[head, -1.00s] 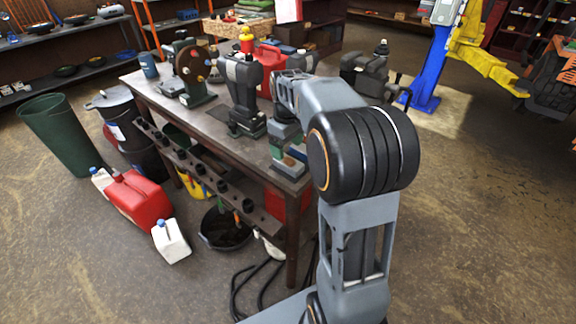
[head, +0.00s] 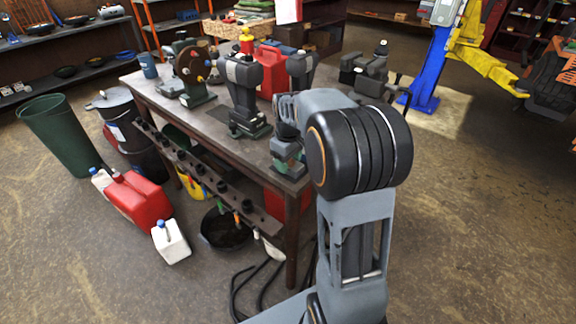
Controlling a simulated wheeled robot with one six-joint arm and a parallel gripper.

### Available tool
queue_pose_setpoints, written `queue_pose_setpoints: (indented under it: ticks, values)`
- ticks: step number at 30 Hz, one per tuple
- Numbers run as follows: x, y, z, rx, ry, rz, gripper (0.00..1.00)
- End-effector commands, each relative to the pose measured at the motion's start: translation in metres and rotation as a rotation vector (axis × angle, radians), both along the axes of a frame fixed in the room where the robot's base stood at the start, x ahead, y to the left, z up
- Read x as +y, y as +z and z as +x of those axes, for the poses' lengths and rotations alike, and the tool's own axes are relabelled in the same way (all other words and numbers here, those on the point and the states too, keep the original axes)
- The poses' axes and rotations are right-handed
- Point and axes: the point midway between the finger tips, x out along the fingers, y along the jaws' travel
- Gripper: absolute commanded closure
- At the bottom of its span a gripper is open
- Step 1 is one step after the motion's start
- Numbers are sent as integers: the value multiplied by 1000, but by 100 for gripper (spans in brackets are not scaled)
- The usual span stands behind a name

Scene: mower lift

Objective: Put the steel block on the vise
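My gripper (head: 287,148) points down at the bench's near right corner. A small grey-green piece (head: 288,166) lies right at its fingertips; it may be the steel block, but it is small and mostly covered. I cannot tell whether the fingers are around it or closed on it. My wrist and elbow hide part of the bench top there.
Red and white jugs and bins stand on the floor at left.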

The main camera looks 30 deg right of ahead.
Motion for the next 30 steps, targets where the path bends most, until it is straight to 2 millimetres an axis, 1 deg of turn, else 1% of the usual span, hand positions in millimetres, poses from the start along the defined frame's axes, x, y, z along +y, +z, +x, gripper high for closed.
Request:
queue_pose_setpoints:
  ticks: [1, 2, 12, 14, 15, 23, 26, 30]
  values:
    - [0, 0, 0, 0, 0, 0, 51]
    - [0, 0, 0, 0, 0, 0, 54]
    - [0, 0, 0, 0, 0, 0, 87]
    - [0, 1, 0, -1, 0, 0, 91]
    - [0, 1, 0, -1, 0, 0, 96]
    - [0, 4, 0, -2, 0, 0, 97]
    - [0, 10, 1, -2, 0, 0, 97]
    - [0, 28, 1, -5, 0, -1, 97]
